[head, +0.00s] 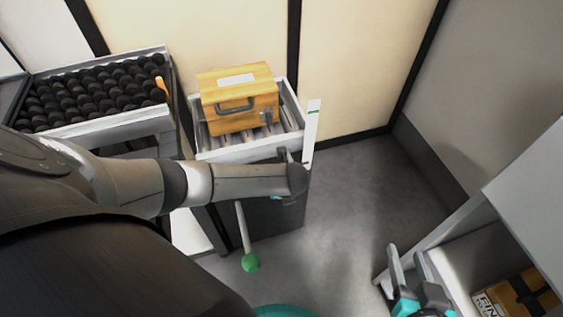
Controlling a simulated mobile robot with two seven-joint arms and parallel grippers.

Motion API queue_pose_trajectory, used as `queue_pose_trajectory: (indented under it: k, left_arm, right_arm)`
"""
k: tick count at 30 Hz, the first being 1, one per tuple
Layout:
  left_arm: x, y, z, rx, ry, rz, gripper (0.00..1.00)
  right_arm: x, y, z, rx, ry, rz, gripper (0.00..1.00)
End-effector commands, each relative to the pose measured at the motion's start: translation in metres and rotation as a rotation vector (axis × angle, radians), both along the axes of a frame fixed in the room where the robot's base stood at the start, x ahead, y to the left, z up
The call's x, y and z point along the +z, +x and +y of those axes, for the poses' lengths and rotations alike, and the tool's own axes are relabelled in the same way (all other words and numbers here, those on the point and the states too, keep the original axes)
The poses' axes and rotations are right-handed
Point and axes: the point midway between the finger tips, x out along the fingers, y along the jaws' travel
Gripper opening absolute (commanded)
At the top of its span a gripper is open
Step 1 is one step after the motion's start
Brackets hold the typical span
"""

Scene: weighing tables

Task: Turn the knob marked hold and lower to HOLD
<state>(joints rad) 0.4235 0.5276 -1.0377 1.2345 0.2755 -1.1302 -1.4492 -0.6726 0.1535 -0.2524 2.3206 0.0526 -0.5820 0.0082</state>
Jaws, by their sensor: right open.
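No knob with a readable hold and lower marking shows; the left arm covers part of the dark cabinet (282,218) below the roller-topped stand. A lever with a green ball (250,262) hangs in front of that cabinet. My left arm reaches across from the left and ends at the cabinet's top. Only a small teal bit of the left gripper (276,197) seems to show, and its jaws are hidden. My right gripper (406,253) is open and empty at the lower right, apart from the cabinet, beside a pale shelf unit.
A yellow wooden case (238,98) with a dark handle sits on the roller stand (248,151). A white upright strip (312,130) with a green mark stands beside it. A tray (95,125) of dark round items is left. A brown box (520,295) lies in the shelf unit (457,222). Floor between is clear.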

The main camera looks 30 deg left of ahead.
Motion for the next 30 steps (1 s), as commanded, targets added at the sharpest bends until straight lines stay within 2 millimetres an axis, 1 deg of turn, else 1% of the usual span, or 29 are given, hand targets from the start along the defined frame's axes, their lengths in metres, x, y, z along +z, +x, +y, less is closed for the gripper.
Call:
queue_pose_trajectory:
  k: [4,10,17,24,30]
  left_arm:
    - [0.000,-0.001,0.001,0.001,-0.007,-0.008,0.00]
    - [0.000,-0.002,0.002,0.001,-0.039,-0.049,0.00]
    - [0.000,-0.003,0.003,0.002,-0.090,-0.110,0.00]
    - [0.000,-0.005,0.005,0.002,-0.170,-0.204,0.00]
    - [-0.003,-0.006,0.006,0.002,-0.256,-0.304,0.00]
  right_arm:
    - [-0.001,-0.001,-0.002,0.000,-0.010,0.020,0.47]
    - [-0.001,-0.004,-0.015,-0.013,-0.067,0.119,0.47]
    - [-0.003,-0.015,-0.033,-0.031,-0.132,0.248,0.47]
    - [-0.002,-0.030,-0.052,-0.054,-0.193,0.386,0.47]
    - [-0.003,-0.036,-0.058,-0.062,-0.212,0.433,0.47]
